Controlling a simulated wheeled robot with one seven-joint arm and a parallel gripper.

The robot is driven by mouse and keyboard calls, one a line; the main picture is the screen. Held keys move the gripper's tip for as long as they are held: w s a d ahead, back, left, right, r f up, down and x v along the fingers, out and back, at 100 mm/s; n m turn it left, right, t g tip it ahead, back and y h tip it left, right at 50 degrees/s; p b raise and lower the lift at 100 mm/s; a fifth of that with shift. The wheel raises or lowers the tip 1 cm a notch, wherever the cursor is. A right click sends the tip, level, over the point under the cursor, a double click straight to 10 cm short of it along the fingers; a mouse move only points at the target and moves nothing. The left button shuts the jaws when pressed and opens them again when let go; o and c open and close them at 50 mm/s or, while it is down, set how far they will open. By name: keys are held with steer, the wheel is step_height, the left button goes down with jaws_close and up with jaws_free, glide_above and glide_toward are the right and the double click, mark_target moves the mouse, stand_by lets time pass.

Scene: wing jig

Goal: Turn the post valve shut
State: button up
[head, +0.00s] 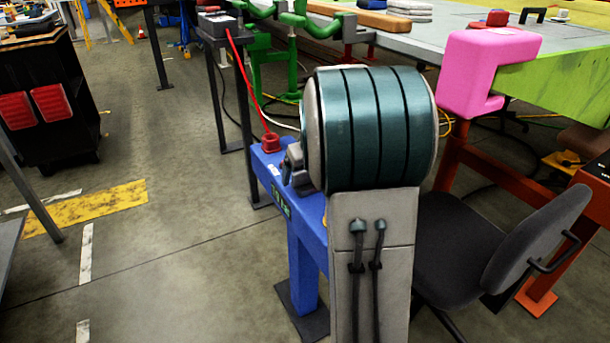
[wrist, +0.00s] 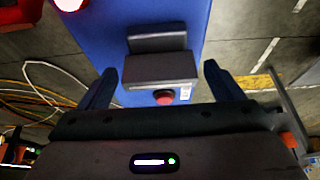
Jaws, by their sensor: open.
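A blue post (head: 304,262) with a blue beam across its top stands in front of me, partly hidden by my arm. A red fitting (head: 270,142) with a red line sits on the beam's far end. A small grey part (head: 296,163) is on the beam beside my arm. The wrist view shows the blue top (wrist: 175,20) with a grey box (wrist: 160,70) and a red knob or button (wrist: 163,97) on it. I cannot tell which part is the valve's handle. My gripper (wrist: 161,70) is open, its fingers either side of the grey box, apart from it.
A grey stand (head: 222,80) is behind the post. An office chair (head: 520,245) is close on the right, below a pink block (head: 486,70) and a green-edged table. Open floor with a yellow marking (head: 85,207) lies left. Cables (wrist: 40,92) lie left in the wrist view.

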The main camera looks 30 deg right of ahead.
steer(key=c, duration=1)
steer(key=shift+r+m+p, duration=0.1)
steer(key=shift+m+p, duration=0.2)
steer(key=shift+p, duration=0.25)
steer(key=m+p, duration=0.1)
steer(key=m+h+p, duration=0.1)
steer(key=p, duration=0.1)
steer(key=m+p, duration=0.1)
steer(key=p, duration=0.1)
steer(key=shift+a+r+m+h, duration=0.1)
steer(key=shift+r+m+h, duration=0.15)
steer(key=shift+m+h, duration=0.15)
steer(key=m+g+h+p, duration=0.1)
steer(key=m+p, duration=0.3)
steer(key=p, duration=0.2)
steer(key=m+g+h+p, duration=0.1)
steer(key=m+p, duration=0.1)
steer(key=m, duration=0.1)
steer(key=m+p, duration=0.2)
steer(key=p, duration=0.1)
steer(key=shift+f+m+g+h, duration=0.15)
steer(key=shift+m+g+h, duration=0.25)
steer(key=shift+f+m+g+p, duration=0.15)
steer(key=shift+m+g+p, duration=0.55)
steer(key=shift+m+p, duration=1)
steer(key=shift+f+m, duration=0.1)
steer(key=shift+m, duration=0.2)
